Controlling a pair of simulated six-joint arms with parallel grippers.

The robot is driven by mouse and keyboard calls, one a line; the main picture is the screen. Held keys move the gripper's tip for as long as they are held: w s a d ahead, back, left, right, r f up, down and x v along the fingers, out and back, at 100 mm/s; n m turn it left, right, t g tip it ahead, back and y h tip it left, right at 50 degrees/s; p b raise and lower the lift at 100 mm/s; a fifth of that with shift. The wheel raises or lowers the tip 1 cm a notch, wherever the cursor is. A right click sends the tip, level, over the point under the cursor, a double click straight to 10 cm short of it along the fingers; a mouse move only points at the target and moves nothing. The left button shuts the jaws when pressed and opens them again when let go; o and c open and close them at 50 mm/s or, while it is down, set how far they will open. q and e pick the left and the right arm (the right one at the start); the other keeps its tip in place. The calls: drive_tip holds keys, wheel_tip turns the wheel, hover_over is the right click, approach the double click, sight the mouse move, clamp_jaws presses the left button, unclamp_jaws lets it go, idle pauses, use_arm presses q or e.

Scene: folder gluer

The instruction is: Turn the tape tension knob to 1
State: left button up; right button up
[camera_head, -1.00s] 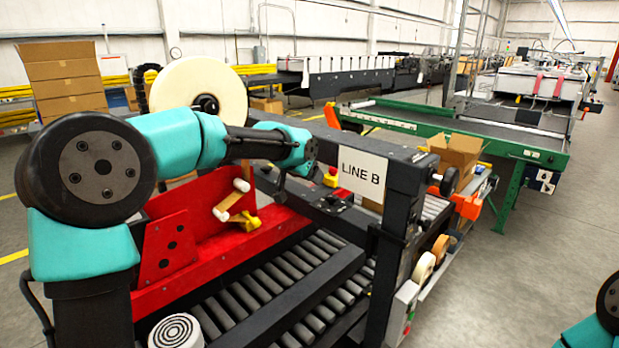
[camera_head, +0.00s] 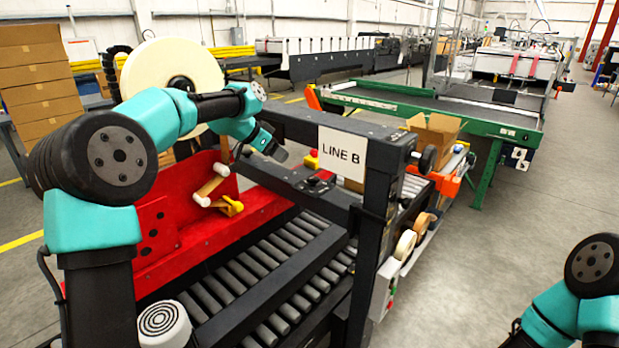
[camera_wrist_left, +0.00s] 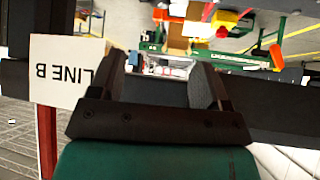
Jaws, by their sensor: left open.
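My left gripper (camera_head: 279,154) is at the end of my teal and black left arm, near the black top beam of the machine and left of the LINE B sign (camera_head: 343,158). In the left wrist view its two dark fingers (camera_wrist_left: 160,78) are spread with nothing between them. A small dark knob (camera_head: 316,182) sits on a black panel below and right of the gripper, near a red button (camera_head: 312,157). A larger black knob (camera_head: 427,158) is on the right side of the frame. I cannot tell which is the tape tension knob, and no scale numbers are readable. My right gripper is out of view.
A large tape roll (camera_head: 172,80) stands behind my left arm. A red side plate (camera_head: 205,225) with a tape roller and yellow lever lies below it. The roller bed (camera_head: 255,280) is empty. An open carton (camera_head: 433,134) stands behind the frame. Open floor lies to the right.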

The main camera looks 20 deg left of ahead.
sight(312, 178)
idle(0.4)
use_arm(q)
drive_tip(key=x, duration=1.7)
drive_tip(key=shift+d+f, duration=0.1)
drive_tip(key=shift+d, duration=0.05)
drive_tip(key=c, duration=0.9)
